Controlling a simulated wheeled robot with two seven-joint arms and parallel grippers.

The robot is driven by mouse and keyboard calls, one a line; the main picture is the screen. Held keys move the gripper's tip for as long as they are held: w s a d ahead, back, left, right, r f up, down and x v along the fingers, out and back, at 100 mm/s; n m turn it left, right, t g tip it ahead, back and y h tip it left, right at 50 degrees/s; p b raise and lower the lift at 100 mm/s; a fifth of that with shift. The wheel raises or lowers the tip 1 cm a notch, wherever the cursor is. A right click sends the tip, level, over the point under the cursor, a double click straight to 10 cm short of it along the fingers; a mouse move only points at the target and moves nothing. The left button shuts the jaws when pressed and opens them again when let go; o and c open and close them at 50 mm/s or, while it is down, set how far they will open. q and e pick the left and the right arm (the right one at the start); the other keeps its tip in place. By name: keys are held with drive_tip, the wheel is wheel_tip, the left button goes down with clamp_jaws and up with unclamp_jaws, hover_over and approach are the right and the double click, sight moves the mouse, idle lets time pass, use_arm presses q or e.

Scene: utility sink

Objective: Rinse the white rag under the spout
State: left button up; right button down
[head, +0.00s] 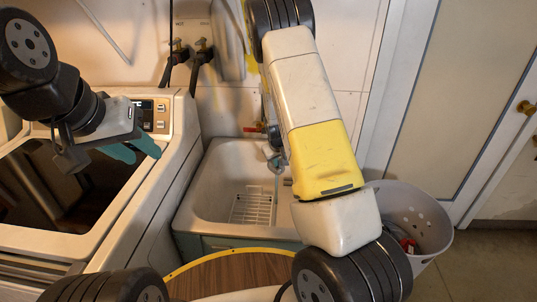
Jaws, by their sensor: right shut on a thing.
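The white utility sink (213,186) stands in the middle, its basin partly covered by my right arm. My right gripper (274,162) is mostly hidden behind that arm; only a teal fingertip area shows, over the back of the basin. A small pale bit of what looks like the white rag (268,151) shows at these fingers; the rest is hidden. A red tap handle (252,129) shows at the sink's back edge. The spout is not clearly visible. My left gripper (133,152) is open and empty above the washing machine, its teal fingers apart.
A washing machine (176,160) with a dark lid stands left of the sink. A wire rack (252,206) lies in the basin. A pale perforated basket (425,222) with something red inside stands right. A round wooden top (225,277) is in front. Wall valves (203,50) are behind.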

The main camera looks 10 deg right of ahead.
drive_tip(key=s+a, duration=0.3)
drive_tip(key=s, duration=0.8)
drive_tip(key=shift+s+a, duration=0.15)
drive_tip(key=shift+s, duration=0.15)
idle(0.4)
